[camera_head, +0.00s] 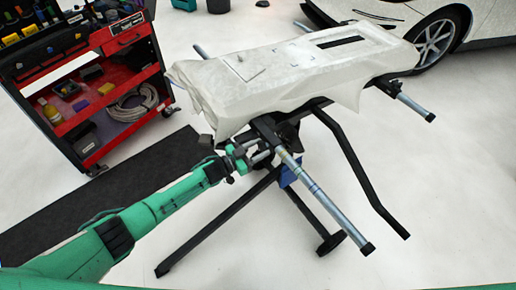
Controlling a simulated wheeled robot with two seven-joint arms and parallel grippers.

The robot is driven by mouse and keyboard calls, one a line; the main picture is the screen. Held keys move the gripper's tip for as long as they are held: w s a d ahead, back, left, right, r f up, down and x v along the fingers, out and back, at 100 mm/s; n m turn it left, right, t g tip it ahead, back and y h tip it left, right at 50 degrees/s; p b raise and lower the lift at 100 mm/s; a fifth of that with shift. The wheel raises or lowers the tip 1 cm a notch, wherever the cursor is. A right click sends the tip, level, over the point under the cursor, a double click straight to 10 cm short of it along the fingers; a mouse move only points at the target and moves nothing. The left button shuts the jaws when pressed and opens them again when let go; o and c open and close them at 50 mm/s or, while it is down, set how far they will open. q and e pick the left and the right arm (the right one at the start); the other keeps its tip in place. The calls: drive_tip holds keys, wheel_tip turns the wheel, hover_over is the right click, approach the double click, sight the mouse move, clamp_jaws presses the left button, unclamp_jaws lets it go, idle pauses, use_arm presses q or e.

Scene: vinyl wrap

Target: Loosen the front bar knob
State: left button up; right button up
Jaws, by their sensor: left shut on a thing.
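The front bar (325,203) is a silver tube with a black end cap. It slants from under the white-wrapped panel (300,70) toward the lower right. My left gripper (258,154) is at the bar's upper end, by the black bracket of the stand, and is shut on what appears to be the front bar knob. The fingers and bracket hide most of the knob, so its shape cannot be told. My right gripper is not in view.
The black folding stand (215,228) spreads its legs on the pale floor below. A red tool cart (90,85) stands at the left beside a dark mat (95,196). A white car (430,30) is at the upper right. The floor at right is clear.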

use_arm(q)
drive_tip(key=shift+n, duration=0.3)
drive_tip(key=o, duration=1)
drive_tip(key=shift+a, duration=0.1)
drive_tip(key=v, duration=1.3)
drive_tip(key=shift+s+a, duration=0.25)
